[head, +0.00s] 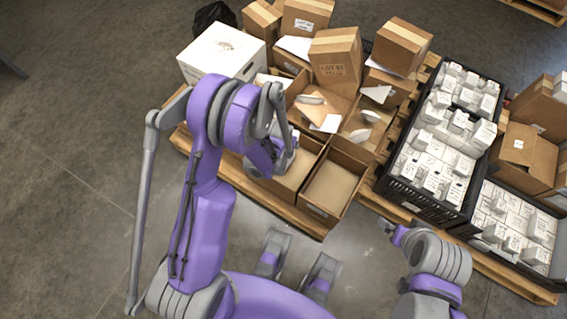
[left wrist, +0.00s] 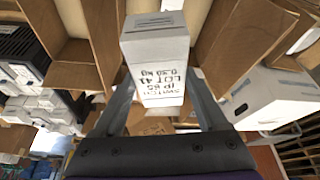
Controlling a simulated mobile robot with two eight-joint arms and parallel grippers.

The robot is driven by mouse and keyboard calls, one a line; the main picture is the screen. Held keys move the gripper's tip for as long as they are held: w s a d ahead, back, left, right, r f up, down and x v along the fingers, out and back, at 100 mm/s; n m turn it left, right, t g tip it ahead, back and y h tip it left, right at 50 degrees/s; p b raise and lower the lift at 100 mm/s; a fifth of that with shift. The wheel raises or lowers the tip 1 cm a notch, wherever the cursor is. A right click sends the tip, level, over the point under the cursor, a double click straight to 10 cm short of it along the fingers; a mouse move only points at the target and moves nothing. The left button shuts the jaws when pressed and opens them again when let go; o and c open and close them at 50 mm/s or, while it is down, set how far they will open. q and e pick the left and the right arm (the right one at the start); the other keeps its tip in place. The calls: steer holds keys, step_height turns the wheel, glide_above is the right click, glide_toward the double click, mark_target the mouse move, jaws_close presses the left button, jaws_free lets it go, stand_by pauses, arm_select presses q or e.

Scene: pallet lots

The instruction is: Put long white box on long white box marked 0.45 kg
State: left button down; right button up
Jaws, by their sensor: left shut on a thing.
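My left gripper (head: 283,160) is over the front open cartons on the pallet, partly hidden by its own arm in the head view. In the left wrist view its fingers (left wrist: 162,108) are shut on a white box (left wrist: 155,62) with printed upside-down lettering, including SWITCH and LOT; its weight line is too small to read surely. Many small white boxes (head: 437,150) fill a black crate at the right; their marks are too small to read, so I cannot tell which is marked 0.45 kg. My right gripper (head: 389,229) is low, in front of the crates; its fingers are unclear.
A front open carton (head: 333,190) looks empty. Other cartons (head: 338,60) and a large white box (head: 222,52) stand behind on the wooden pallet (head: 292,222). A second black crate (head: 550,268) of white boxes is at the lower right. Floor is clear at left.

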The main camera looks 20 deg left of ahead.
arm_select(q)
steer(key=shift+n+y, duration=0.4)
steer(key=shift+n, duration=0.4)
steer(key=shift+s+a+f+b+x, duration=0.2)
steer(key=shift+s+b+x, duration=0.35)
steer(key=shift+b+x, duration=2.8)
steer(key=shift+s+a+f+b+x, duration=0.4)
steer(key=shift+b+x, duration=1.2)
steer(key=shift+x, duration=3.4)
steer(key=shift+s+b+x, duration=0.75)
steer(key=shift+b+x, duration=1.75)
steer(key=shift+x, duration=1.65)
arm_select(e)
step_height(320, 180, down, 18)
steer(key=w, duration=0.1)
steer(key=shift+w, duration=0.25)
arm_select(q)
steer(key=shift+f, duration=0.1)
arm_select(e)
steer(key=shift+r, duration=0.1)
arm_select(q)
steer(key=shift+f, duration=0.15)
jaws_free()
